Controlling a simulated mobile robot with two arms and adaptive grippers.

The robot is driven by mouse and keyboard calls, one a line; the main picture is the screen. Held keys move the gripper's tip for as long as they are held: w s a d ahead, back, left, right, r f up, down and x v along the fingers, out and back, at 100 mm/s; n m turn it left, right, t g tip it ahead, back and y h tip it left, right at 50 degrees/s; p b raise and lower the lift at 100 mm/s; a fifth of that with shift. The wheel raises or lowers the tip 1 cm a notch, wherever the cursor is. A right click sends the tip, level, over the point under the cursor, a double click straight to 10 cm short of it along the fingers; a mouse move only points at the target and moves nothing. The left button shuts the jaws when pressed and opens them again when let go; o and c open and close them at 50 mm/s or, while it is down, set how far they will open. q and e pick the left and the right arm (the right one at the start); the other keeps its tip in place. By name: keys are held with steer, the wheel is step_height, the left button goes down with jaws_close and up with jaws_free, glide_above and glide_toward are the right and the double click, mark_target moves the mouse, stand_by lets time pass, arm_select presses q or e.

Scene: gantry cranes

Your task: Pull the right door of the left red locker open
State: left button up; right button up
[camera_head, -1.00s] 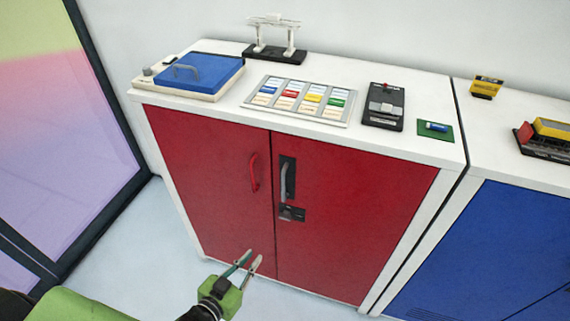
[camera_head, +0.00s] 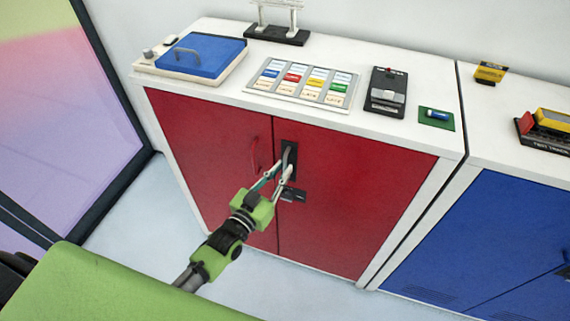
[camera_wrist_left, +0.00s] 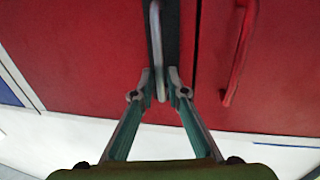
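The left red locker has two red doors. Its right door (camera_head: 350,200) appears closed and bears a grey upright handle (camera_head: 292,153) on a black plate, with a dark latch piece below. My left gripper (camera_head: 279,171) is at the lower part of this handle. In the left wrist view the grey handle (camera_wrist_left: 156,45) lies between the two fingertips of my left gripper (camera_wrist_left: 159,86), with a small gap visible at the sides. The fingers are open around it. My right gripper is not in view.
The left door (camera_head: 210,150) has a red handle (camera_head: 255,155) close to my left gripper. A white top carries a blue-lidded box (camera_head: 205,57), a card tray (camera_head: 300,82) and a black device (camera_head: 386,92). A blue locker (camera_head: 490,240) adjoins at right. Pale floor lies in front.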

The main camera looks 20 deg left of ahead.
arm_select(q)
steer(key=shift+x, duration=1.15)
jaws_close()
